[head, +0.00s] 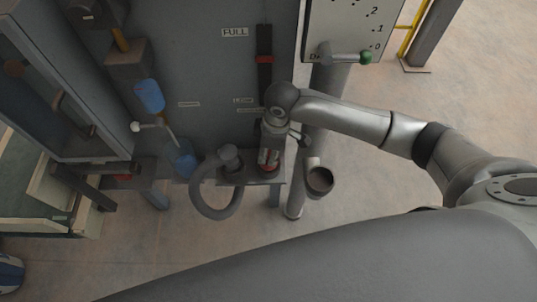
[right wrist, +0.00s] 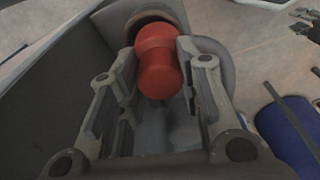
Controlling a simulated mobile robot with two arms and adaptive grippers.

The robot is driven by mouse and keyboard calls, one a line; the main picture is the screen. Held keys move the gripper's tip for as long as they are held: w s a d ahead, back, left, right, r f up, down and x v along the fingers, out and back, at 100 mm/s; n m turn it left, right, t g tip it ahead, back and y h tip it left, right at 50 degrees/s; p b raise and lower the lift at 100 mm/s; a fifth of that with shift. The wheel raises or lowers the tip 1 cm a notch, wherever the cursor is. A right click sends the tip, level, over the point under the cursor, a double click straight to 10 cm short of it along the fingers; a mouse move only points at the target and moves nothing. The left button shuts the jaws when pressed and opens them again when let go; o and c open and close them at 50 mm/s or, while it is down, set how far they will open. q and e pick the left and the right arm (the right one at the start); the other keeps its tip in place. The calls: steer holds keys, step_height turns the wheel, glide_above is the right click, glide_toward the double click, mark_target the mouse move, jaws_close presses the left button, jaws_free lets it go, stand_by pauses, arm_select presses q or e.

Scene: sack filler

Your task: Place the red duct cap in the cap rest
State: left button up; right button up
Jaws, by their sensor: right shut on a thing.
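The red duct cap (right wrist: 158,62) is between the two fingers of my right gripper (right wrist: 152,85) in the right wrist view, and the fingers are shut on it. In the head view my right gripper (head: 268,158) points down over the grey ledge, with the red cap (head: 263,157) showing between its fingertips. A dark round ring (right wrist: 150,17), which looks like the cap rest, lies just beyond the cap's end. In the head view its rim (head: 268,174) shows on the ledge under the cap. I cannot tell whether cap and ring touch. My left gripper is not in view.
A grey curved hose (head: 216,213) with a round fitting (head: 230,158) is left of my gripper. An open-mouthed pipe stub (head: 320,180) is to the right.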

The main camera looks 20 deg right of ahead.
mark_target(268, 156)
steer(key=shift+w+f, duration=0.3)
steer(key=shift+f, duration=0.05)
step_height(268, 156, down, 3)
steer(key=shift+w+f, duration=0.1)
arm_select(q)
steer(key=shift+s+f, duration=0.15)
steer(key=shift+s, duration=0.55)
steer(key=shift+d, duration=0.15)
arm_select(e)
steer(key=shift+f, duration=0.1)
steer(key=o, duration=1)
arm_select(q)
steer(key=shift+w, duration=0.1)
arm_select(e)
steer(key=r, duration=0.7)
steer(key=shift+s+d+r, duration=0.25)
steer(key=shift+d+r, duration=0.1)
steer(key=shift+d, duration=0.05)
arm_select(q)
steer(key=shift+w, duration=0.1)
